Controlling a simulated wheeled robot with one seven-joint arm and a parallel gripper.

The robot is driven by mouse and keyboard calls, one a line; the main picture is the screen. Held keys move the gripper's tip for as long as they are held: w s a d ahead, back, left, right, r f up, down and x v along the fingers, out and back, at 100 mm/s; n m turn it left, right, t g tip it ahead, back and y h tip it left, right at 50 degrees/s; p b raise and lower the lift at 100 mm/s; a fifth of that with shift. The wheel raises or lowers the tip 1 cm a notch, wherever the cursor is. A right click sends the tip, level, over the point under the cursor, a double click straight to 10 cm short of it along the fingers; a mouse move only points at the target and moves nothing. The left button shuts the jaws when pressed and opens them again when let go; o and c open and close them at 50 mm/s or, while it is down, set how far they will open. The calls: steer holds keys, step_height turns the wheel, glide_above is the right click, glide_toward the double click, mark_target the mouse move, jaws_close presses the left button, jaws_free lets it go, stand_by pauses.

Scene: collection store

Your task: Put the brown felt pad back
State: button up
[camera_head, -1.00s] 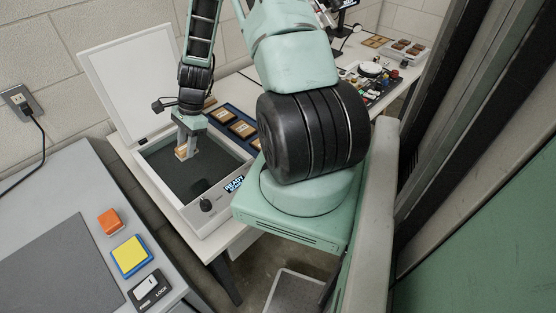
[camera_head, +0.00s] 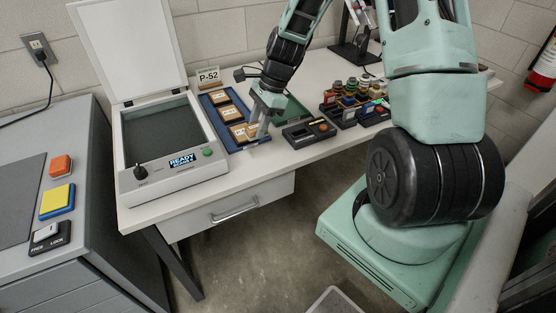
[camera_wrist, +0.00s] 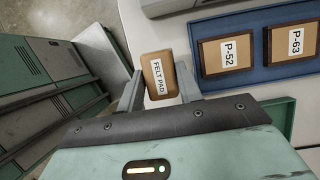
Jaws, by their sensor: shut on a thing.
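In the head view my gripper (camera_head: 262,130) is at the right front part of the blue tray (camera_head: 238,148). The wrist view shows the blue tray (camera_wrist: 275,74) to the right of the pad, with blocks labelled P-52 (camera_wrist: 226,53) and P-63 (camera_wrist: 297,42). A green tray (camera_head: 296,108) lies right of the blue one, partly hidden by my arm.
The scanner (camera_head: 172,180) stands open and empty on the left, its lid (camera_head: 125,50) raised and its display reading ready. A P-52 sign (camera_head: 208,77) stands behind the blue tray. Dark boxes (camera_head: 309,132) and several small jars are to the right.

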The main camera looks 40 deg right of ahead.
mark_target(255, 160)
step_height(255, 160, down, 9)
steer(key=shift+f, duration=0.1)
stand_by(0.3)
steer(key=o, duration=1)
steer(key=shift+f, duration=0.1)
steer(key=shift+c, duration=0.2)
